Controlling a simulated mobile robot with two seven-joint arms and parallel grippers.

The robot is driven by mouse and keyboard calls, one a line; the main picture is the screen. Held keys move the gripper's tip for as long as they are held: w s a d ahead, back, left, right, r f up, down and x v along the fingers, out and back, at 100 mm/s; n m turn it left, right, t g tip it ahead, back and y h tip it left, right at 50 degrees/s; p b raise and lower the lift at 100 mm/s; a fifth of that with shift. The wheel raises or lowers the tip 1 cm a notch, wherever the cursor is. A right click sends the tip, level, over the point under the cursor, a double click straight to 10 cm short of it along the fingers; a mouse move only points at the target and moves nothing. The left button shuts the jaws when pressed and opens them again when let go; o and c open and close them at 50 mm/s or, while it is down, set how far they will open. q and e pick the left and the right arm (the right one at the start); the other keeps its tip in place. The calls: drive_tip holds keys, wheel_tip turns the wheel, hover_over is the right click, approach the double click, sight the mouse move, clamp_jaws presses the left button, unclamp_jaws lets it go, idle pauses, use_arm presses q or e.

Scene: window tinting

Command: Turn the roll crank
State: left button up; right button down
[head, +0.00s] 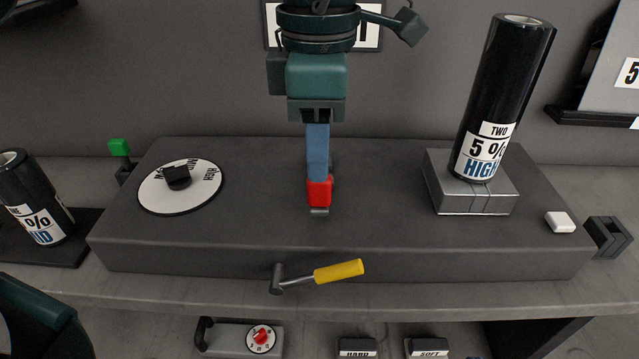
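The roll crank (298,283) is on the front face of the dark grey bench unit, left of its middle. Its dark hub is at the left, and a thin arm runs right and slightly up to a yellow handle (339,271). My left gripper (319,192) points down above the unit's top, with a blue finger and red tip. It is apart from the crank, above it in the picture. The fingers line up with my line of sight, so their gap is hidden. My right gripper is not in view.
On the unit (260,230) are a white dial (151,194), a black roll (500,90) on a grey block (455,200), and a white button (560,222). Another roll (35,205) is at left. A red-knobbed box (232,340) sits below. The space before the handle looks clear.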

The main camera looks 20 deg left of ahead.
sight(319, 204)
use_arm(q)
wheel_tip(319, 204, down, 6)
drive_tip(key=shift+c, duration=0.2)
clamp_jaws()
idle(0.4)
